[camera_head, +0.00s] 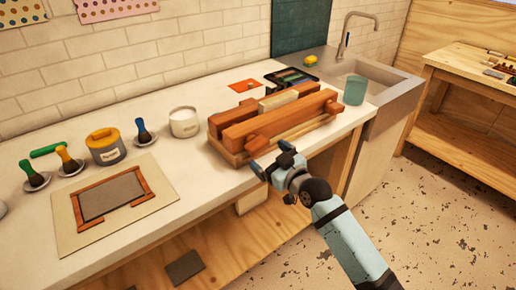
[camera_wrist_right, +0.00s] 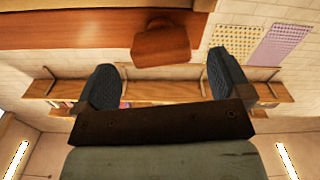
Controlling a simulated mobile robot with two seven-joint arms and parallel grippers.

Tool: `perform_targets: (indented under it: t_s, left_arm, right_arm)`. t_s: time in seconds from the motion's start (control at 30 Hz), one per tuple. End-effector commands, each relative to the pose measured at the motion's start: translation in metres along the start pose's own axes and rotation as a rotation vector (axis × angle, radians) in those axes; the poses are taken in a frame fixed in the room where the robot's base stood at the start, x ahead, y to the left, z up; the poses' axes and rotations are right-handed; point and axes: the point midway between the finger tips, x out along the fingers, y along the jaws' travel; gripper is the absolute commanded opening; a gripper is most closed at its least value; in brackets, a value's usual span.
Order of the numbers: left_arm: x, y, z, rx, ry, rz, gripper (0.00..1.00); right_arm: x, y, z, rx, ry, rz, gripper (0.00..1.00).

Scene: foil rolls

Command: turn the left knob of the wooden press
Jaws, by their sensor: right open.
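The wooden press (camera_head: 280,120) lies on the worktop, with reddish-brown beams and paler wood parts. Its left knob (camera_head: 257,144) is on the front beam, near the left end. The right knob (camera_head: 333,107) is near the other end. My right gripper (camera_head: 271,159) is open and empty, just in front of and slightly below the left knob. In the right wrist view the left knob (camera_wrist_right: 161,46) shows between and just beyond the two spread fingers (camera_wrist_right: 163,72); neither finger visibly touches it. My left gripper is not in view.
A white jar (camera_head: 184,122) stands left of the press and a teal cup (camera_head: 355,90) right of it, near the sink (camera_head: 368,72). A yellow-banded tin (camera_head: 105,147), brushes on dishes and a framed screen (camera_head: 111,196) occupy the left worktop. The floor at right is clear.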

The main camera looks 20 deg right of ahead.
Motion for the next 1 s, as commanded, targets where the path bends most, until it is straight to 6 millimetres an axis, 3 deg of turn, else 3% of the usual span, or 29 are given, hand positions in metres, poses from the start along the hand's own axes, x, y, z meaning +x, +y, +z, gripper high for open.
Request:
perform_targets:
  t_s: [0.1, 0.3, 0.67, 0.7, 0.9, 1.0]
  left_arm:
    - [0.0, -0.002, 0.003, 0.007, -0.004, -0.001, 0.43]
    - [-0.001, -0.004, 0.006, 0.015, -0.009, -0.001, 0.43]
    - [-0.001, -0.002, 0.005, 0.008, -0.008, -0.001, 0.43]
    - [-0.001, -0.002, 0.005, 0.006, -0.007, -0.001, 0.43]
    - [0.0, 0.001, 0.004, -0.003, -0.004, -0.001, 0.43]
    - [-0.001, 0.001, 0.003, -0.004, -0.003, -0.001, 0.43]
  right_arm:
    - [0.023, 0.0, -0.001, 0.003, 0.002, 0.001, 0.96]
    - [0.046, 0.0, 0.0, 0.002, 0.001, 0.0, 0.96]
    - [0.052, 0.0, 0.001, 0.001, -0.001, 0.0, 0.96]
    - [0.052, 0.0, 0.001, 0.001, -0.001, 0.0, 0.93]
    - [0.052, 0.0, 0.001, 0.001, -0.001, 0.0, 0.47]
    - [0.052, 0.0, 0.0, 0.003, -0.001, 0.0, 0.46]
